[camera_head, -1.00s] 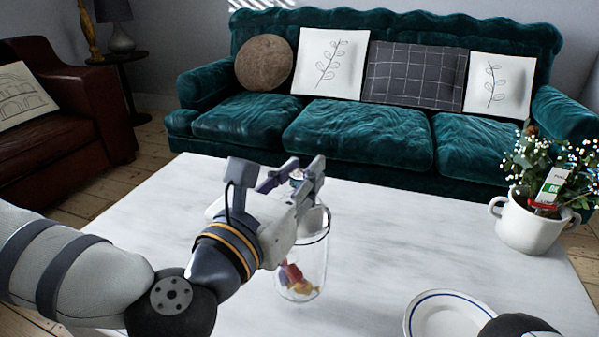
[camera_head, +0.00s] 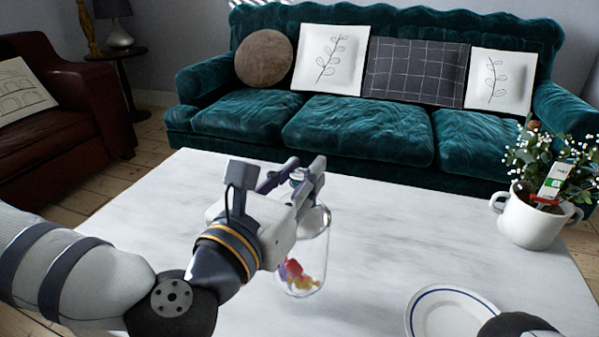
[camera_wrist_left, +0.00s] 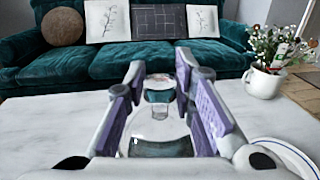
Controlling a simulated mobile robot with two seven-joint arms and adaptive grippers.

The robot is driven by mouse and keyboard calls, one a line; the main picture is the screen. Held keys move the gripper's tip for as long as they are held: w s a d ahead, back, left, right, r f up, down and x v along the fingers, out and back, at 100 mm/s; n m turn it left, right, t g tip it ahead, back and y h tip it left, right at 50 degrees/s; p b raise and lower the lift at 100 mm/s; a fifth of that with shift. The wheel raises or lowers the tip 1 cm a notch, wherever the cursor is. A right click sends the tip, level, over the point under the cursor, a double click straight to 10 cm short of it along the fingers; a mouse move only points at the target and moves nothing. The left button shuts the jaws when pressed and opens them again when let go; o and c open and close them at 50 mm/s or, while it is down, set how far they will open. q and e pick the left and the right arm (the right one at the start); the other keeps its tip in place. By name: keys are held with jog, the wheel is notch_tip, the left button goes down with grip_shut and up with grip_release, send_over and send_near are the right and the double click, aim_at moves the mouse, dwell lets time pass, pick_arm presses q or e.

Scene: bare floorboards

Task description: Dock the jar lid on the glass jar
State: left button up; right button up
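The glass jar (camera_head: 306,262) stands upright on the white table, with red, yellow and purple wrapped pieces inside. The clear jar lid (camera_head: 315,220) is at the jar's mouth and appears to rest on it, though my gripper partly hides the seam. In the left wrist view the lid's glass knob (camera_wrist_left: 158,96) rises between my fingers. My left gripper (camera_head: 296,173) is above the jar, its fingers on either side of the knob. In the left wrist view the purple-padded fingers (camera_wrist_left: 160,85) stand apart, with gaps beside the knob. My right gripper is out of view.
A white plate with a blue ring (camera_head: 412,312) lies at the front right of the marble-like table (camera_head: 400,230). A white pot (camera_head: 530,222) with a flowering plant stands at the right edge. A teal sofa (camera_head: 360,130) is behind. The table's middle is clear.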

pick_arm(q)
jog(key=shift+p+v, duration=0.6)
jog(key=shift+v, duration=2.1)
jog(key=p+v, duration=0.5)
jog(key=p, duration=0.1)
jog(key=shift+s+a+p, duration=0.15)
jog(key=shift+s+p, duration=0.1)
jog(key=shift+p, duration=0.15)
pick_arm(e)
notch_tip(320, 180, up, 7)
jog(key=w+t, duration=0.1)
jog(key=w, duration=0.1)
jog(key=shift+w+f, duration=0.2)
